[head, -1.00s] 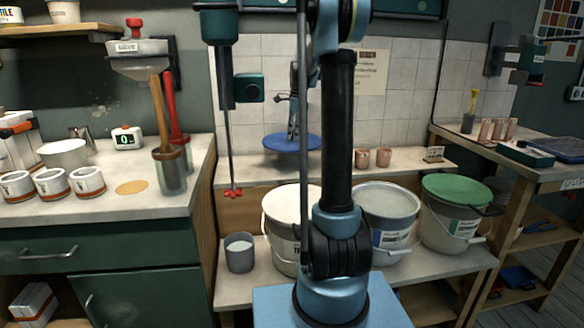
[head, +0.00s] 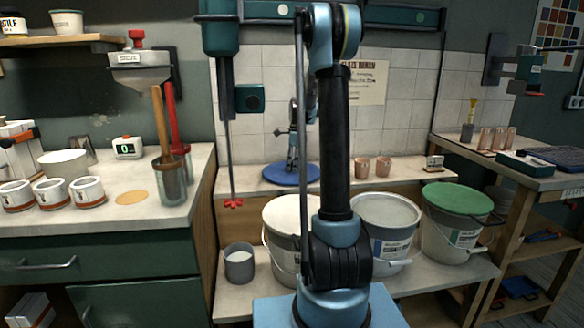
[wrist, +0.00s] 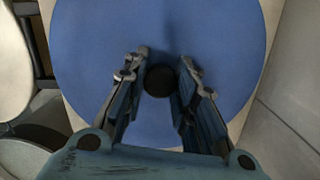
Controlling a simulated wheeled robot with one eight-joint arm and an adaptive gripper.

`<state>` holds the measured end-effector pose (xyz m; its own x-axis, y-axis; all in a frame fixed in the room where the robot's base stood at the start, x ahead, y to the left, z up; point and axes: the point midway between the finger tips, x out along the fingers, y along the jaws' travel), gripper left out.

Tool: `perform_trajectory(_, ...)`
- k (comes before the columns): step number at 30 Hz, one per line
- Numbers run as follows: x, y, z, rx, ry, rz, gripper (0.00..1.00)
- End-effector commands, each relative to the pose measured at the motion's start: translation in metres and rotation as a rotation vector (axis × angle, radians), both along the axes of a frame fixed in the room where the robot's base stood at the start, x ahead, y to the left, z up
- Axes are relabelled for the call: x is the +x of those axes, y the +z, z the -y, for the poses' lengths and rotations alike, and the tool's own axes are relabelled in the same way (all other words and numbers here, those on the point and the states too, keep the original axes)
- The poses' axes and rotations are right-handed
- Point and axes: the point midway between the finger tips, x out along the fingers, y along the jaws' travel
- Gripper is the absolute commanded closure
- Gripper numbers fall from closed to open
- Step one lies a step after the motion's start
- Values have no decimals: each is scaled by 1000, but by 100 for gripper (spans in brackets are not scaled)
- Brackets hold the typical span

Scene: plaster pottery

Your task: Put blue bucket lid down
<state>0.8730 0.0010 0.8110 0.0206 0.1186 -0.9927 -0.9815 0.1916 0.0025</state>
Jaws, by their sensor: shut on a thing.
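The blue bucket lid (head: 274,174) lies level at the raised back shelf, left of two small pink cups. It is on the shelf or just above it; I cannot tell which. In the wrist view the lid (wrist: 90,50) fills most of the picture, with its dark round knob (wrist: 160,82) between my fingers. My gripper (head: 292,160) is above the lid, pointing down, and also shows in the wrist view (wrist: 163,75), shut on the knob. The bucket with a blue label (head: 388,213) stands below on the lower shelf, with a pale grey top.
A white bucket (head: 283,245) stands partly behind my arm. A green-lidded bucket (head: 458,199) is at right and a grey cup (head: 239,264) at left. Pink cups (head: 362,167) stand right of the lid. A mixer rod with a red tip (head: 233,203) hangs to the left.

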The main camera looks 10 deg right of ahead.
Motion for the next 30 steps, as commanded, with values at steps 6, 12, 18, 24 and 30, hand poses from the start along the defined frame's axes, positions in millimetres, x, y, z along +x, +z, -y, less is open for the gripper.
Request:
perform_trajectory(6,0,-4,0,0,0,0,100)
perform_trajectory(12,0,-5,0,0,0,0,66)
perform_trajectory(18,0,-5,1,0,-1,0,54)
perform_trajectory(24,0,-4,1,0,-1,0,54)
perform_trajectory(30,-1,12,3,0,-2,0,54)
